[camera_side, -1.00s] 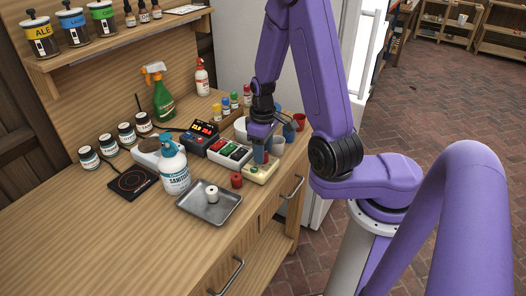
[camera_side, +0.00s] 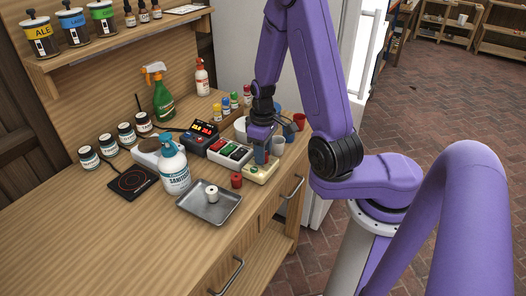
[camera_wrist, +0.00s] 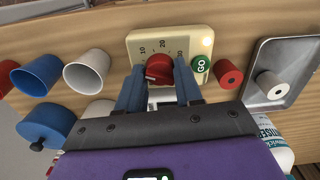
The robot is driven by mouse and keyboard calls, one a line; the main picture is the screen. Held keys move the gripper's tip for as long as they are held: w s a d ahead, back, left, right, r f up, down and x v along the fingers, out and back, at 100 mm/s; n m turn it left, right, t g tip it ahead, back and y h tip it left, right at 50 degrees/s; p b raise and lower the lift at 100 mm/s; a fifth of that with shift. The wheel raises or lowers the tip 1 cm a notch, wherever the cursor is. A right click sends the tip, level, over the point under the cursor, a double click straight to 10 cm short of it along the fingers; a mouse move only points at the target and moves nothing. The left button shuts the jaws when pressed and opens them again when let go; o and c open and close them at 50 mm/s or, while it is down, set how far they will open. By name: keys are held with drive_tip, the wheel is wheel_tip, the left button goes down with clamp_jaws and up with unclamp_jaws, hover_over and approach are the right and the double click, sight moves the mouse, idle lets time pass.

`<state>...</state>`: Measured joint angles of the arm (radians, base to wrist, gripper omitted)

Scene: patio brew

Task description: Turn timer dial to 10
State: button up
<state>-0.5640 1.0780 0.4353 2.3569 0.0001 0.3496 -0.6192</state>
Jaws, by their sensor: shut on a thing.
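The timer (camera_wrist: 196,42) is a cream box with a red dial (camera_wrist: 159,68), numbers printed around the dial and a green GO button (camera_wrist: 201,64). In the side view the timer (camera_side: 257,174) sits near the bench's front edge, partly hidden by my gripper. My gripper (camera_wrist: 158,74) points down at the timer, its two blue-grey fingers closed on either side of the red dial. The numbers 10, 20 and 30 show above the dial. The dial's pointer setting is too small to tell.
A metal tray (camera_side: 224,213) holds a white cylinder (camera_side: 211,194). A red cylinder (camera_side: 236,181) stands between tray and timer. White, blue and red cups (camera_wrist: 88,72) are on the timer's other side. A sanitizer bottle (camera_side: 174,172) and a switch box (camera_side: 229,152) stand close by.

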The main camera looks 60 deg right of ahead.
idle(0.8)
drive_tip(key=o, duration=0.8)
drive_tip(key=shift+c, duration=0.2)
drive_tip(key=shift+r, duration=0.15)
wheel_tip(320, 180, up, 17)
drive_tip(key=shift+r, duration=0.1)
